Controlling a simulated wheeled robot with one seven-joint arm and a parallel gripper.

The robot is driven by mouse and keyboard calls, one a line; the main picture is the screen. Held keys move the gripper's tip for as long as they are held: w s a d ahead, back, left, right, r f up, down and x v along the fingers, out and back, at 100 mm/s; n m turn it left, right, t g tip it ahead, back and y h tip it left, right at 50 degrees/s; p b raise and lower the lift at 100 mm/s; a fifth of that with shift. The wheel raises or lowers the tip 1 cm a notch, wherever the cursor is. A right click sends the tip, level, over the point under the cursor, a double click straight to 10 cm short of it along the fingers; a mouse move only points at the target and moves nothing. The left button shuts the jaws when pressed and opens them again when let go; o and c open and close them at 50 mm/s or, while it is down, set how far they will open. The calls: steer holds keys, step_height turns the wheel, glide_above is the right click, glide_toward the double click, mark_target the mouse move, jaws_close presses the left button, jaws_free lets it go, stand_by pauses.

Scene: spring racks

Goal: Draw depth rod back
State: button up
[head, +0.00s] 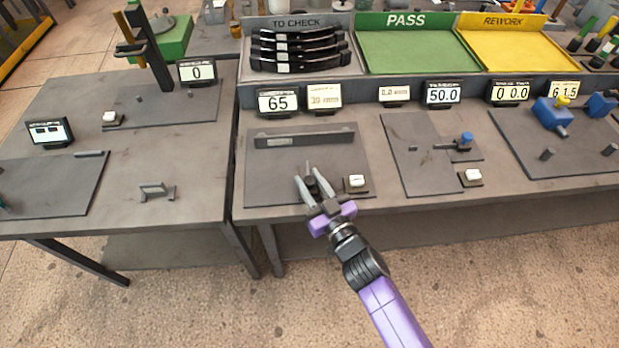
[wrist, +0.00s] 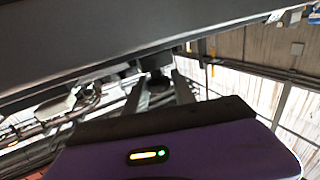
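My gripper (head: 305,175) reaches over the front of the left fixture plate on the main bench. Its two grey fingers stand apart, one on each side of a small dark upright knob (head: 312,186), which may be the end of the depth rod. In the wrist view the dark round knob (wrist: 155,83) also shows between the fingers, and I see no clear grip on it. A long dark bar (head: 333,138) lies across the plate behind the fingers. A display reading 65 (head: 278,102) stands behind the bar. The rod's length is hidden or too small to make out.
A white button on a dark base (head: 356,183) sits just right of my gripper. TO CHECK (head: 297,23), PASS (head: 410,50) and REWORK (head: 515,50) trays stand at the back. Other fixtures fill the right side and the left bench (head: 190,180).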

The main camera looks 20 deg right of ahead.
steer(key=shift+o, duration=1.3)
steer(key=shift+s, duration=0.15)
steer(key=s+b, duration=0.1)
steer(key=s, duration=0.6)
steer(key=shift+s+d, duration=0.25)
steer(key=shift+s, duration=0.15)
steer(key=s+r+g, duration=0.1)
steer(key=s+r, duration=0.2)
steer(key=s, duration=0.6)
steer(key=s+d+r+g+h, duration=0.1)
steer(key=s+r, duration=0.3)
steer(key=s, duration=0.6)
steer(key=s+r+m+g, duration=0.1)
steer(key=s+r, duration=0.3)
steer(key=s, duration=0.6)
steer(key=shift+s+d+h, duration=0.2)
steer(key=shift+d+h, duration=0.1)
